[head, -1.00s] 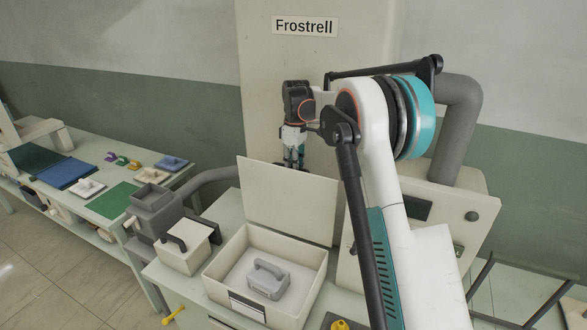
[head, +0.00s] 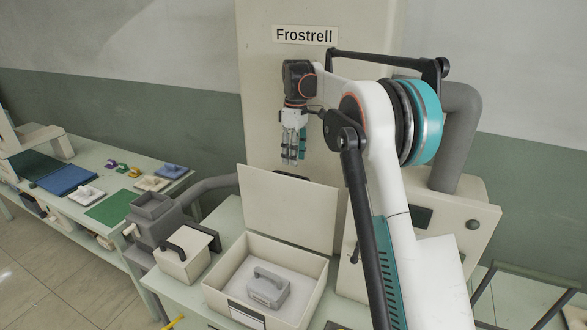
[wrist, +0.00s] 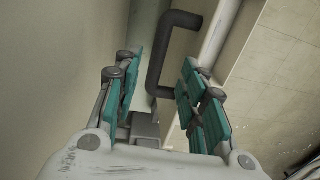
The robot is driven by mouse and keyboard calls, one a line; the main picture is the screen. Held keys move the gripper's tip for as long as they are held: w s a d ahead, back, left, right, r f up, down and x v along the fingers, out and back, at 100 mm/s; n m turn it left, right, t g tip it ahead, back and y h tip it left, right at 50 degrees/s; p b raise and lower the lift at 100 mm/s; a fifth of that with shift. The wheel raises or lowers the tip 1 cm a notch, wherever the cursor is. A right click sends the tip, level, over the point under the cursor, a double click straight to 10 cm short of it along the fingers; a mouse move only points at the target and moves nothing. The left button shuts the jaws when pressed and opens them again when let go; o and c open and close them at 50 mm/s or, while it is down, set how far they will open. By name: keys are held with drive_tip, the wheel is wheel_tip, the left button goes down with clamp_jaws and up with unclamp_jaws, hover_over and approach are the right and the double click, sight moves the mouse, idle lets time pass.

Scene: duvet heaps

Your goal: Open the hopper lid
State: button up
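The hopper, a cream box (head: 222,300) on the bench, has its flat cream lid (head: 285,212) standing upright at its back edge, so the box is open. A grey block with a handle (head: 268,289) sits inside. My gripper (head: 291,160) points down just above and behind the lid's top edge. In the wrist view my gripper (wrist: 158,95) has its teal finger pads spread apart with nothing held. A dark bar handle (wrist: 157,60) lies beyond and between the fingers, apart from them. The lid's back face is hidden in the head view.
A tall cream panel marked Frostrell (head: 304,35) rises close behind my gripper. A smaller cream box with a black handle (head: 183,262) and a grey machine (head: 152,220) stand left. A side table (head: 75,210) holds coloured items. A grey pipe (head: 457,135) is at right.

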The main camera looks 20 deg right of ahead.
drive_tip(key=shift+w+d+r, duration=0.1)
drive_tip(key=shift+d+r, duration=0.05)
drive_tip(key=shift+r, duration=1.95)
drive_tip(key=s+a+f+m+t+b, duration=0.1)
drive_tip(key=s+a+m+t+b, duration=0.2)
drive_tip(key=s, duration=0.8)
drive_tip(key=s+a+m+t+b, duration=0.15)
drive_tip(key=s+a+b, duration=0.3)
drive_tip(key=s, duration=0.65)
drive_tip(key=s+a+f+m+t+b, duration=0.2)
drive_tip(key=s+f+b, duration=0.4)
drive_tip(key=s+f, duration=1.2)
drive_tip(key=shift+s+a+m+t+h+b, duration=0.35)
drive_tip(key=shift+s+m+t, duration=0.3)
drive_tip(key=shift+s+m, duration=0.5)
